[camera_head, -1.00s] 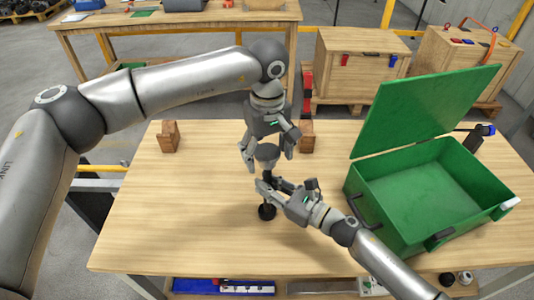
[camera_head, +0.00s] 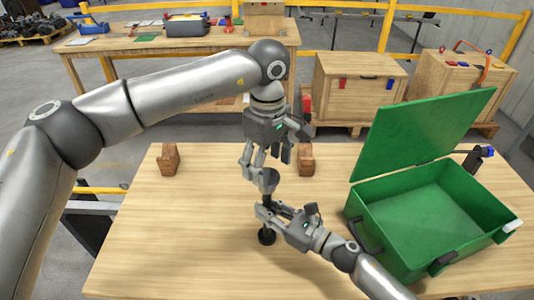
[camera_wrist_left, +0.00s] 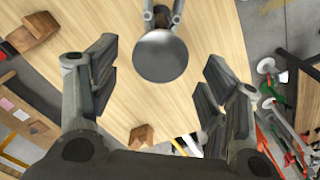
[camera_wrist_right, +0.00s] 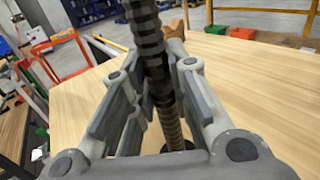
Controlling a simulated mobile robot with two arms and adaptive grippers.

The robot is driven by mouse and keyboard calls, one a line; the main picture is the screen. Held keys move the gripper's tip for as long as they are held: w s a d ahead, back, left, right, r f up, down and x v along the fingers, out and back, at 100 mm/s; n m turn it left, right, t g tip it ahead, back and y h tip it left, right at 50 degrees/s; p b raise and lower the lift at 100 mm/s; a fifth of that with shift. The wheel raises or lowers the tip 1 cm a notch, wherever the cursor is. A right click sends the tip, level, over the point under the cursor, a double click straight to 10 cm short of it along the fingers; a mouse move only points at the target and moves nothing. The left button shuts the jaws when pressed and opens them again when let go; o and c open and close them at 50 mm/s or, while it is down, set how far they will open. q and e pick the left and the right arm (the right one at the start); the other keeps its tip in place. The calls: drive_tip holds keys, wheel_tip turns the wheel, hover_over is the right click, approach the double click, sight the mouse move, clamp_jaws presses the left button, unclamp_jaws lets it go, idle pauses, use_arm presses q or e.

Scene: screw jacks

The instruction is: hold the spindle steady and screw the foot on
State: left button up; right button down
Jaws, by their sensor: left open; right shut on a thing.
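The spindle is a dark threaded rod (camera_wrist_right: 146,38), upright above the table with a round black end piece (camera_head: 267,236) at its bottom. My right gripper (camera_head: 265,210) is shut on the spindle, with its fingers on both sides of the rod in the right wrist view. The foot (camera_head: 269,179) is a grey flared piece at the spindle's top. Its round face (camera_wrist_left: 160,56) shows in the left wrist view. I cannot tell how far it is threaded on. My left gripper (camera_head: 264,162) is open and empty, pointing down just above the foot.
Two wooden blocks (camera_head: 170,159) (camera_head: 306,160) stand at the back of the wooden table (camera_head: 170,230). An open green case (camera_head: 425,215) fills the right side, its lid (camera_head: 420,135) raised. The table's left and front areas are clear.

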sight(267, 176)
use_arm(q)
drive_tip(key=n, duration=0.3)
drive_tip(key=shift+r, duration=0.3)
drive_tip(key=n, duration=0.5)
drive_tip(key=shift+r, duration=0.35)
drive_tip(key=n, duration=0.5)
drive_tip(key=shift+r, duration=0.4)
drive_tip(key=n, duration=0.4)
drive_tip(key=shift+r, duration=0.3)
drive_tip(key=shift+f, duration=4)
